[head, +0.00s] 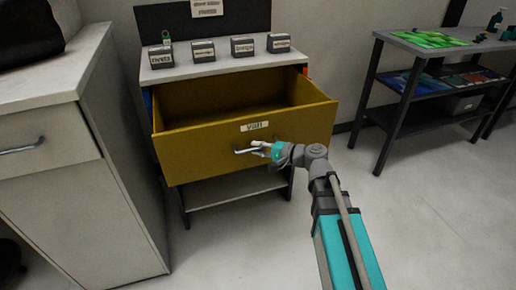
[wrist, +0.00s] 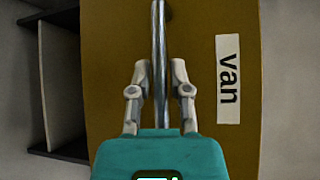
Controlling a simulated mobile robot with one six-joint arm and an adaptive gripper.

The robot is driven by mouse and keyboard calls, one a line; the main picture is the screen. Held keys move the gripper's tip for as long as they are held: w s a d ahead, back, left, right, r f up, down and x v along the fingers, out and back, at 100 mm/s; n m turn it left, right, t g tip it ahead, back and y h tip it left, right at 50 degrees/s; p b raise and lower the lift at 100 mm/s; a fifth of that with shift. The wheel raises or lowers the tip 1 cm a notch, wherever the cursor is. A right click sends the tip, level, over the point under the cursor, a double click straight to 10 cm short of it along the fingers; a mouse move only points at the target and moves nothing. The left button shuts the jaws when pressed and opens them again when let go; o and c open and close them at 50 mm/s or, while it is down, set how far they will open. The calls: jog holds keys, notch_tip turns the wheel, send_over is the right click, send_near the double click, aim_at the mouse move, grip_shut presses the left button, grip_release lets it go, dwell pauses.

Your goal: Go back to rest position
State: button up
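My gripper (head: 257,149) is at the front of an open yellow drawer (head: 205,165) with a "van" label (head: 254,126). In the wrist view, the two fingers of my gripper (wrist: 160,75) stand apart, one on each side of the metal drawer handle (wrist: 159,30). A gap shows between each finger and the handle, so the gripper is open around it. The drawer is pulled well out of its cabinet, and the part of its inside that shows looks empty. My arm reaches in from the lower right.
Several grey labelled blocks (head: 201,51) stand on the cabinet top (head: 222,66). A grey cabinet (head: 70,190) stands close on the left. A dark shelf table (head: 392,130) with colourful sheets stands at the right. The floor (head: 430,220) at the lower right is clear.

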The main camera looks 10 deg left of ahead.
jog(key=shift+o, duration=1.1)
jog(key=p, duration=0.1)
jog(key=d+r+h+p, duration=0.1)
jog(key=p, duration=0.1)
jog(key=shift+s+d+h, duration=0.15)
jog(key=shift+s+h, duration=0.15)
jog(key=shift+s, duration=0.05)
jog(key=s+d+f+n+g+h+b, duration=0.1)
jog(key=s+d+f+n+g+h, duration=0.1)
jog(key=s+d+f+h, duration=0.45)
jog(key=s+d+f+n+g+h+b, duration=0.1)
jog(key=d+f+n+g+h, duration=0.3)
jog(key=d, duration=0.6)
jog(key=s+d+f+m+t+h+b, duration=0.1)
jog(key=s+d+f+h, duration=0.25)
jog(key=d+f, duration=0.4)
notch_tip(320, 180, up, 31)
jog(key=p, duration=3)
jog(key=shift+w, duration=0.25)
